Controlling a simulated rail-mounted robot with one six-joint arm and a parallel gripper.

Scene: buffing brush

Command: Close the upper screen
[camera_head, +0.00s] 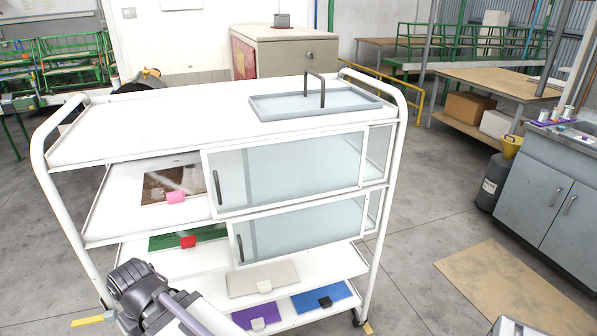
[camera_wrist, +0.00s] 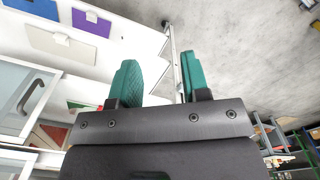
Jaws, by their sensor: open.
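The upper screen (camera_head: 290,172) is a pale glass panel in a white frame on the cart's upper shelf. It covers the middle and right of that shelf. Its dark upright handle (camera_head: 217,188) is at the panel's left edge. The shelf's left part is uncovered, showing a brown plate (camera_head: 172,184) with a pink block (camera_head: 175,197). My gripper (camera_wrist: 160,77) has two teal fingers, spread apart with nothing between them. In the wrist view it is beside the cart's shelves, away from the glass panels. My arm is at the bottom left in the head view; the fingertips cannot be made out there.
A similar lower screen (camera_head: 300,228) has its own handle (camera_head: 240,248). White tubular posts (camera_head: 60,210) border the cart.

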